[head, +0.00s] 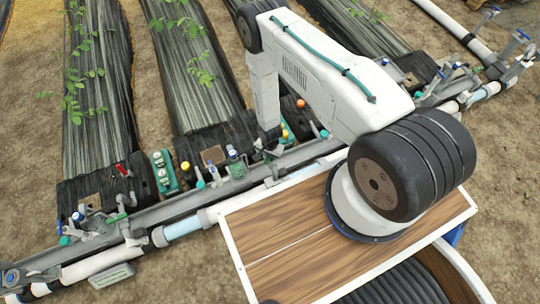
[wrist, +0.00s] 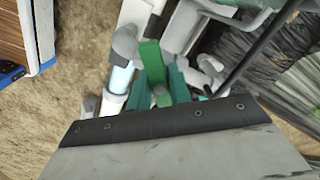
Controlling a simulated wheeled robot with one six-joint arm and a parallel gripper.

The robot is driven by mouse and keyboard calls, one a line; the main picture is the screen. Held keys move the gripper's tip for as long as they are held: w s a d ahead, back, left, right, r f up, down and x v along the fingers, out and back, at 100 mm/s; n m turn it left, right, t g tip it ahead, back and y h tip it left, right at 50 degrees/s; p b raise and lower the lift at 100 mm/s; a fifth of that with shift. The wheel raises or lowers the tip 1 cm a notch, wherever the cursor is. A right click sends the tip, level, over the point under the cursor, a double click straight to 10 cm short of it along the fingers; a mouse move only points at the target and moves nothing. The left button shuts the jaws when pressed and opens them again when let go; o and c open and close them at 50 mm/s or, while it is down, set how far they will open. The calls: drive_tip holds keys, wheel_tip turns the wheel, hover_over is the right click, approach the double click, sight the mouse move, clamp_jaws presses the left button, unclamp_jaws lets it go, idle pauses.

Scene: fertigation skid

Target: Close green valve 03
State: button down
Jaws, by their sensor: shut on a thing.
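My gripper (wrist: 160,96) points down at the pipework, its wide grey body filling the bottom of the wrist view. It is shut on a green handle (wrist: 151,58), which shows just beyond the dark edge of the gripper body. The exact contact is partly hidden. The number 03 is not readable in either view, and I cannot tell the handle's angle to its pipe. In the head view my arm reaches down to the pipe line near the middle, and the gripper's tips there are small and unclear.
A long pipe manifold (head: 83,270) runs diagonally across, with several other valves. Dark covered plant beds (head: 98,95) lie behind, with bare soil between.

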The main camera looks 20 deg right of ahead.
drive_tip(key=m, duration=0.4)
drive_tip(key=shift+m, duration=0.4)
drive_tip(key=m, duration=0.4)
drive_tip(key=c, duration=1.2)
unclamp_jaws()
wheel_tip(320, 180, up, 10)
